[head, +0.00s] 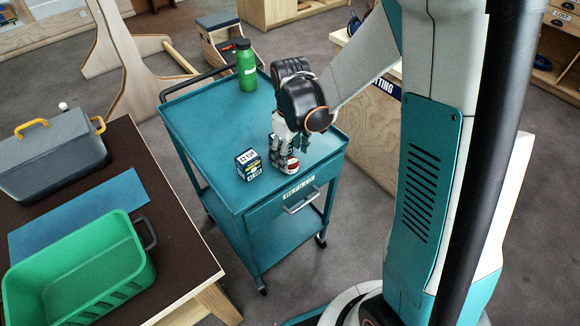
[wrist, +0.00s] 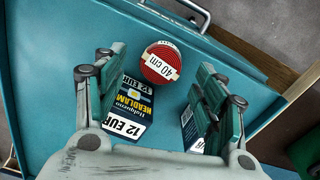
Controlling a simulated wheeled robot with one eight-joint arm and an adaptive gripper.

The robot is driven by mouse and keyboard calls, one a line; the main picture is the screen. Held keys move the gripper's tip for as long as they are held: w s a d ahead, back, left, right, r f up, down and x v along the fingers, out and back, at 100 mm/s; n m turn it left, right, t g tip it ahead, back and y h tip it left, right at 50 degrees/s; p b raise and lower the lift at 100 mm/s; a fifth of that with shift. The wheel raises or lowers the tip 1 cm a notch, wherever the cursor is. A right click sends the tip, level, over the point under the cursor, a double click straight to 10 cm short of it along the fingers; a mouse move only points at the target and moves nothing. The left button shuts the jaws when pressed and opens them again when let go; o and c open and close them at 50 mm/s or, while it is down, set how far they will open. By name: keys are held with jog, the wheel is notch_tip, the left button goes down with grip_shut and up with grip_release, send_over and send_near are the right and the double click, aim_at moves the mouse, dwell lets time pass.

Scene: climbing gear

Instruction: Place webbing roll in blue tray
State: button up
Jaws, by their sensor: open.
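The webbing roll (wrist: 162,63) shows in the wrist view as a red round roll with a white "40 cm" label, standing on the teal trolley top. In the head view a red and white bit of it (head: 290,164) shows below my gripper (head: 284,148). The likely blue tray (head: 80,212) is a flat blue piece on the dark table at the left, looking empty.
A headlamp box (wrist: 130,104) lies between my fingers in the wrist view, and another labelled box (wrist: 190,128) is partly behind the right finger. In the head view a box (head: 248,165) and a green bottle (head: 246,66) stand on the trolley (head: 205,115). A green crate (head: 75,275) and grey cooler (head: 50,160) flank the tray.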

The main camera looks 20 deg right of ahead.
aim_at(290, 162)
notch_tip(290, 162, down, 4)
jog(key=shift+a+r+b, duration=0.15)
jog(key=shift+r+b, duration=0.05)
jog(key=shift+b, duration=0.45)
jog(key=shift+r, duration=0.1)
jog(key=c, duration=1.3)
